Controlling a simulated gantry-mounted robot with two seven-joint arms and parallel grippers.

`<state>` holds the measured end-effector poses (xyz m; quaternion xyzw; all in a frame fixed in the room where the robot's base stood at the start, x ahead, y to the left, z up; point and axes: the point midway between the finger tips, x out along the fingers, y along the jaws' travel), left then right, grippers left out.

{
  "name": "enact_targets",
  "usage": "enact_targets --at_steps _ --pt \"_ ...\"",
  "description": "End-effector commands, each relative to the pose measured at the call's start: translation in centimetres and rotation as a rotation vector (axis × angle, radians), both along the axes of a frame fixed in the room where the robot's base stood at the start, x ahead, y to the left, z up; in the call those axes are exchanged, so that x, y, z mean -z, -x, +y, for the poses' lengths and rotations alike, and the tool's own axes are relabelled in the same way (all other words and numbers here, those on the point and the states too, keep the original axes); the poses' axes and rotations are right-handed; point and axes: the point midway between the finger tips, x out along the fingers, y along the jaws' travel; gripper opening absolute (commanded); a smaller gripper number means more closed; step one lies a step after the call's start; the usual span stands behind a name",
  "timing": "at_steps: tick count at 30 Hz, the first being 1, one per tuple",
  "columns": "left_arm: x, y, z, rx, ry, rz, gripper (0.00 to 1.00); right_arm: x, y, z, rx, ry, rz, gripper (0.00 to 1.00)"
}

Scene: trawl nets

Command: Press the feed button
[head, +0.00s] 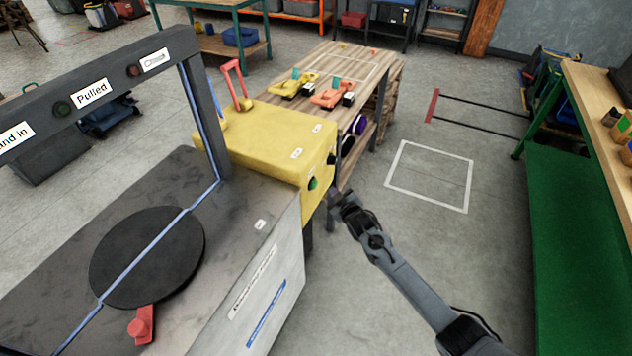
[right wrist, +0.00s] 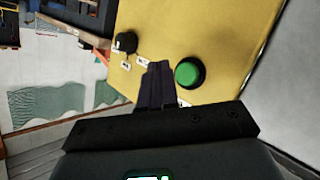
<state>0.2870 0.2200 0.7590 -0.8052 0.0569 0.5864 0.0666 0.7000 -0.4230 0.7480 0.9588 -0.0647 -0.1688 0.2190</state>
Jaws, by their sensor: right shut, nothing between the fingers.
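The feed button appears to be the round green button (head: 313,183) on the side of the yellow machine housing (head: 270,140). The green button (right wrist: 188,73) shows large in the right wrist view, in a dark ring on the yellow panel. My right gripper (head: 345,198) is shut and empty, a little to the right of the button in the head view. In the right wrist view its closed fingertips (right wrist: 155,70) point at the panel just left of the button, and I see no contact with the button. My left gripper is not in view.
A black knob (right wrist: 125,43) with small labels sits left of the button on the same panel. A grey machine bed with a black disc (head: 150,255) and a red handle (head: 141,325) lies at left. A wooden table (head: 350,60) stands behind.

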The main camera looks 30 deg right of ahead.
Motion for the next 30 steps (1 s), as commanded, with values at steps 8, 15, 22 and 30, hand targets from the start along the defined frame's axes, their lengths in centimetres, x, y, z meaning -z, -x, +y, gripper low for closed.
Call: enact_targets --at_steps 8,15,22,30 --pt "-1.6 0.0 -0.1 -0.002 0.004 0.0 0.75 -0.1 1.6 -1.0 0.0 0.0 0.0 0.0" --pt "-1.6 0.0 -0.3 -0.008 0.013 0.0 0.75 0.0 1.8 -1.1 0.0 0.0 0.0 0.0" --pt "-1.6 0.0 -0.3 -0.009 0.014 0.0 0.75 0.0 1.8 -1.1 0.0 0.0 0.0 0.0" --pt "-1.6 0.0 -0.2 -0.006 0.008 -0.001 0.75 0.0 1.8 -1.1 0.0 0.0 0.0 0.0"
